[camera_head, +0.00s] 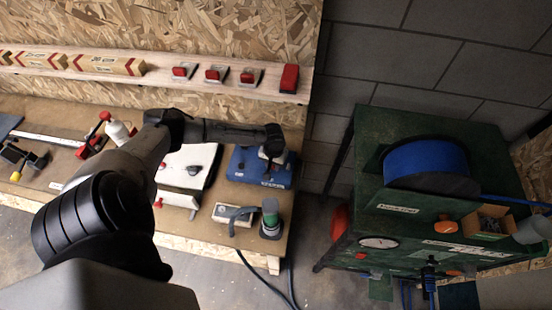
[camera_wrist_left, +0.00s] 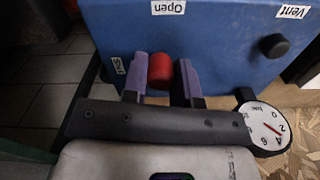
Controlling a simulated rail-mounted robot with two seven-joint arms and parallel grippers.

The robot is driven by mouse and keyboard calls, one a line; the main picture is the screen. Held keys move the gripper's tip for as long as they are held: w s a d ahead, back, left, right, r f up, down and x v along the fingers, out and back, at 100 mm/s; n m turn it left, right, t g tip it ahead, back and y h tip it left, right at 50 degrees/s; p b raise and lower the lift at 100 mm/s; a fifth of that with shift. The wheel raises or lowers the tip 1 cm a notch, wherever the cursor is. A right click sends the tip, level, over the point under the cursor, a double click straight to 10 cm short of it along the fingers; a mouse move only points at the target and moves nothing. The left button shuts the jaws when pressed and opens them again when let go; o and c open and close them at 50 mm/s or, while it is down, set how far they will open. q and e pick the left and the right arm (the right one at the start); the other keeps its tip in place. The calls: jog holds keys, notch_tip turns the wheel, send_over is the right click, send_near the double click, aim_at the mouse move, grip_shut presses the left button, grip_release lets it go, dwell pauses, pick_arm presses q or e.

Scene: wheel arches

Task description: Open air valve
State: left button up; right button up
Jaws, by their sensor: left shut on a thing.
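In the wrist view, a blue valve box (camera_wrist_left: 215,40) fills the upper part, with labels reading "Open", "Shut" and "Vent". A red knob (camera_wrist_left: 160,72) sits below the "Open" label, between the two purple fingers of my left gripper (camera_wrist_left: 163,75), which is shut on it. The "Shut" label is left of the knob. A black knob (camera_wrist_left: 274,46) is near "Vent". A round white gauge (camera_wrist_left: 265,127) with a red needle is at lower right. In the head view the blue box (camera_head: 245,170) stands at the right end of the bench, my left gripper (camera_head: 270,160) over it.
The wooden bench (camera_head: 100,185) holds clamps, a bottle and a white box. A green cabinet (camera_head: 385,145) with a blue hose reel stands at right. A hose hangs from the bench.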

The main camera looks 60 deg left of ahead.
pick_arm(q)
jog(key=shift+s+a+m+p, duration=0.15)
jog(key=shift+m+p, duration=0.2)
jog(key=shift+m, duration=0.2)
jog(key=shift+s+a+m+p, duration=0.15)
jog(key=shift+m+p, duration=0.2)
jog(key=shift+m, duration=0.2)
jog(key=shift+d, duration=0.1)
jog(key=o, duration=0.9)
jog(key=shift+o, duration=0.2)
notch_tip(320, 180, up, 14)
jog(key=shift+f+m, duration=0.1)
jog(key=shift+m, duration=0.2)
